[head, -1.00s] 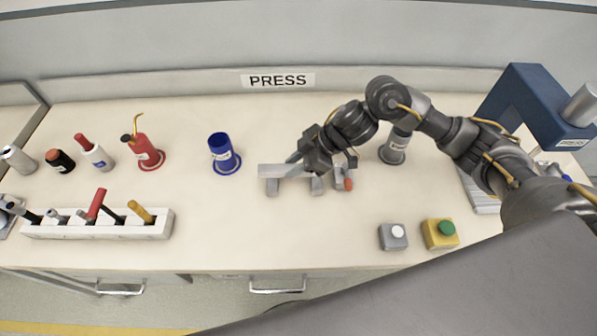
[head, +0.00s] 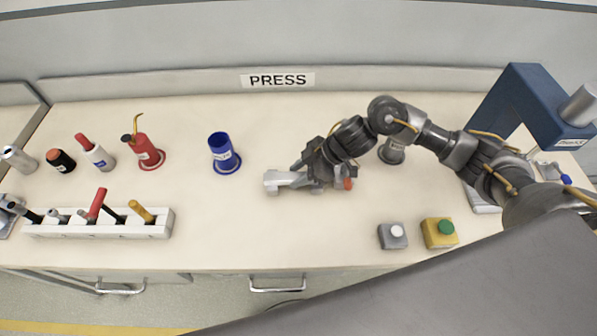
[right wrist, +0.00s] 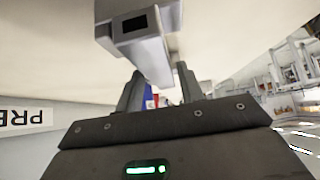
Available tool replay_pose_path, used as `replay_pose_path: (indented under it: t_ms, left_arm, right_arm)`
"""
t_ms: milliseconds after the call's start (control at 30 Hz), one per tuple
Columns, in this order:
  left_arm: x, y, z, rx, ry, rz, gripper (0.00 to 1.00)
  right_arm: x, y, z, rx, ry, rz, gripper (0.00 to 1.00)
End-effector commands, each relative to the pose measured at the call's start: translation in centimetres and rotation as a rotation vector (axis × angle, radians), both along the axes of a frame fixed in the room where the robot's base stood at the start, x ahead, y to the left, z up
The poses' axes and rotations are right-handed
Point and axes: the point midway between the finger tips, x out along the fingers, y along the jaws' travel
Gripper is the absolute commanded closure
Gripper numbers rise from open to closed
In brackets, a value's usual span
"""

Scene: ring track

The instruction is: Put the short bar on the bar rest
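The short bar (head: 286,179) is a light grey square tube. In the head view it lies level, low over the grey bar rest (head: 271,190), seemingly on its supports; any small gap is too small to tell. My right gripper (head: 299,166) reaches in from the right and covers the bar's right part and much of the rest. In the right wrist view the bar (right wrist: 152,58), with its dark hollow end near the camera, runs between the two fingers of the gripper (right wrist: 160,90), which sit close on its sides. My left gripper is not in view.
A blue cup (head: 224,155) and red oil can (head: 146,152) stand left. A white rack (head: 75,228) with several handles is at front left. An orange tip (head: 347,184) is right of the gripper. A grey cylinder (head: 392,152), button boxes (head: 440,234) and blue press (head: 532,100) are right.

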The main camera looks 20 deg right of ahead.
Motion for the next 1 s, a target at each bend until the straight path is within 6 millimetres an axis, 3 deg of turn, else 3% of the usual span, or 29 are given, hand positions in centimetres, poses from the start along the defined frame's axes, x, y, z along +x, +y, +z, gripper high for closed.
replay_pose_path:
  t_ms: [400,1000]
  left_arm:
    - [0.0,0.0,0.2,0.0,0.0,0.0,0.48]
    - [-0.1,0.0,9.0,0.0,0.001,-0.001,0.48]
  right_arm:
    - [0.0,0.0,0.5,0.001,-0.002,0.0,0.52]
    - [-1.7,-6.4,8.4,0.0,0.002,-0.001,0.52]
